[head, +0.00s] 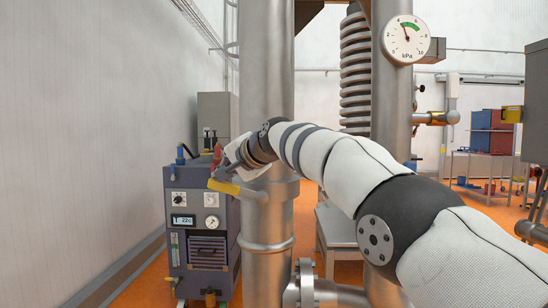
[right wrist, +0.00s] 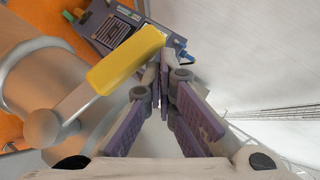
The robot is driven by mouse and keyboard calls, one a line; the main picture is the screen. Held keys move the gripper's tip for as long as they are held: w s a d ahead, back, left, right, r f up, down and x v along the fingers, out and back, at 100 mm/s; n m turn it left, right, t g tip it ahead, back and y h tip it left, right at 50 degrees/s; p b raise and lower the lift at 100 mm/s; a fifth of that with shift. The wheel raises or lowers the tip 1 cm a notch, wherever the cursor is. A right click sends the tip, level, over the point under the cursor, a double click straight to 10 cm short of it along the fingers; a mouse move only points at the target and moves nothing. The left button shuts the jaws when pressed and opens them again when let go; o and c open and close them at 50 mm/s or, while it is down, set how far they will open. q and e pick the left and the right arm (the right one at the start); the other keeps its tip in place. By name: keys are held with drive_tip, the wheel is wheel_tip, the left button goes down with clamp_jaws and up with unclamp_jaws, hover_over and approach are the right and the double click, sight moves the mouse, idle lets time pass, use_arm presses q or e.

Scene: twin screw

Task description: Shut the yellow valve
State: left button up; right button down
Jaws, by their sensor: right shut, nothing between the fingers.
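The yellow valve handle (head: 223,187) sticks out to the left of the thick vertical steel pipe (head: 266,90) on a short metal stem. In the right wrist view the yellow handle (right wrist: 128,60) lies left of the fingers, its stem running down-left to the pipe. My right arm comes in from the right across the pipe. My right gripper (head: 222,168) is just above the handle in the head view, mostly hidden by its own wrist. In the wrist view its purple fingers (right wrist: 163,74) are shut and empty, close beside the handle; I cannot tell whether they touch.
A purple-grey machine (head: 204,238) with a display and dials stands behind, left of the pipe. A pressure gauge (head: 406,39) is on a second pipe to the right. A white wall (head: 90,130) bounds the left side. A flanged pipe (head: 305,285) is low in front.

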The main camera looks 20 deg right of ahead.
drive_tip(key=shift+w+a+f, duration=0.15)
drive_tip(key=shift+a+f, duration=0.25)
drive_tip(key=shift+f, duration=0.4)
